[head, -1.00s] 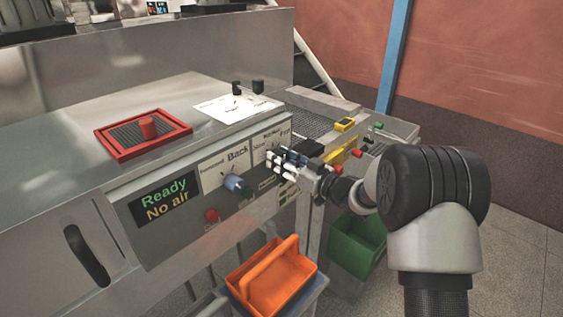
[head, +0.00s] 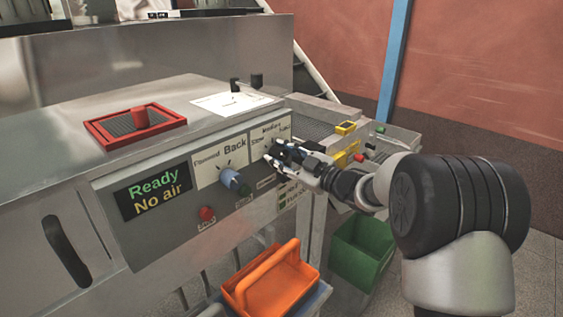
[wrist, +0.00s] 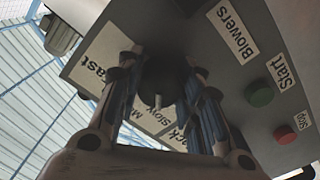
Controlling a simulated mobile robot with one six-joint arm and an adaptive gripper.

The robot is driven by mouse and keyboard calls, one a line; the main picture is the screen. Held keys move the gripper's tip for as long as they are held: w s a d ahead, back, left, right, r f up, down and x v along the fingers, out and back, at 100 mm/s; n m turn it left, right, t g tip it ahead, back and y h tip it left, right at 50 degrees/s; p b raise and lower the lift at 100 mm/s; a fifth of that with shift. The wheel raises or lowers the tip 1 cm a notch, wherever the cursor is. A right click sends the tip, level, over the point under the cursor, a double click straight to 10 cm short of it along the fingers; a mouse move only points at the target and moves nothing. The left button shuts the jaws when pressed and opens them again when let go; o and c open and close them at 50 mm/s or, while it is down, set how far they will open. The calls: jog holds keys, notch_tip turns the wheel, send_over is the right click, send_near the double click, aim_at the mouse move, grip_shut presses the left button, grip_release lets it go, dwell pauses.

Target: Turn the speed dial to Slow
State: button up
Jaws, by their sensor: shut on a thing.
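The speed dial (wrist: 160,78) is a dark round knob on the grey control panel, with a small light pointer at its lower middle in the wrist view. My gripper (wrist: 158,88) is shut on it, one finger on each side. In the head view my gripper (head: 277,152) reaches the panel from the right and mostly hides the dial. The Fast label (wrist: 97,74) shows left of the dial in the wrist view. The Slow label (wrist: 160,121) is below it, partly covered. The pointer faces roughly toward the Slow and Medium labels; exactly which, I cannot tell.
A blue-grey knob (head: 232,180) sits left of my gripper, below the Back label. A red button (head: 207,213) is lower left. In the wrist view, the green Start button (wrist: 259,93) and red Stop button (wrist: 285,134) are right of the fingers. An orange basket (head: 270,287) stands below.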

jog(key=shift+n, duration=0.3)
jog(key=shift+f, duration=0.1)
jog(key=o, duration=1.1)
jog(key=shift+c, duration=0.2)
jog(key=v, duration=1.2)
